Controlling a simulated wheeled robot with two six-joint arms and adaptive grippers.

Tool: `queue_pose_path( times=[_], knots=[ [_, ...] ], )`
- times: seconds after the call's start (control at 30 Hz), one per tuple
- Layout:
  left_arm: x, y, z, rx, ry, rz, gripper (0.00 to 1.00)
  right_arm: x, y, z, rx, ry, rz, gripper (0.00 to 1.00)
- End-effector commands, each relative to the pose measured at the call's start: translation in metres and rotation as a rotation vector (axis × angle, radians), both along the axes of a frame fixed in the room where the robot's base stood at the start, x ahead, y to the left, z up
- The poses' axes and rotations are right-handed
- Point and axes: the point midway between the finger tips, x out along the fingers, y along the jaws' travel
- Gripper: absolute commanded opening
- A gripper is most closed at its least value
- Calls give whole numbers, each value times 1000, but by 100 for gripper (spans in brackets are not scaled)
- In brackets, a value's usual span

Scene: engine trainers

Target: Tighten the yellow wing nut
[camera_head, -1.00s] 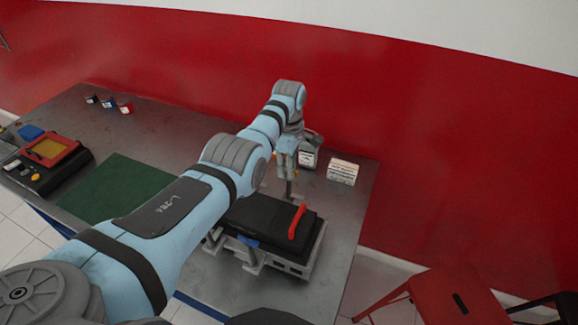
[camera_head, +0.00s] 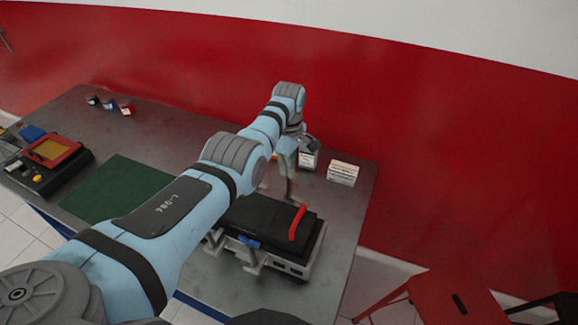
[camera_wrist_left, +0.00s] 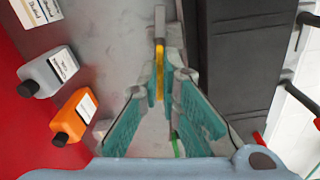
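The yellow wing nut (camera_wrist_left: 159,75) shows edge-on as a narrow yellow strip in the left wrist view, at the end of a grey metal part beside the dark engine block. My left gripper (camera_wrist_left: 160,91) has its teal-padded fingers on either side of it, with the tips close to it. I cannot tell whether they touch it. In the head view my left gripper (camera_head: 287,172) points down at the back of the engine trainer (camera_head: 262,222), by a grey post. The wing nut cannot be made out there. My right gripper is not in view.
The trainer has a red handle (camera_head: 297,222). An orange bottle (camera_wrist_left: 73,117) and a grey bottle (camera_wrist_left: 48,72) stand near my left gripper. A white box (camera_head: 343,173) is at the back right. A green mat (camera_head: 115,188) lies to the left.

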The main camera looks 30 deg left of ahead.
Motion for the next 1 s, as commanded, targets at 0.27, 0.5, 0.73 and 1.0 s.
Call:
queue_pose_path(
  times=[0.27,0.5,0.73,1.0],
  knots=[
    [-3,-1,-3,-2,13,-243,0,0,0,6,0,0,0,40],
    [-4,-1,-4,-3,13,-471,0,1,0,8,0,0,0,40],
    [-4,-1,-4,-4,14,-690,0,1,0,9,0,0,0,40],
    [-4,-1,-5,-5,14,-946,0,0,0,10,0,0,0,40]
  ],
)
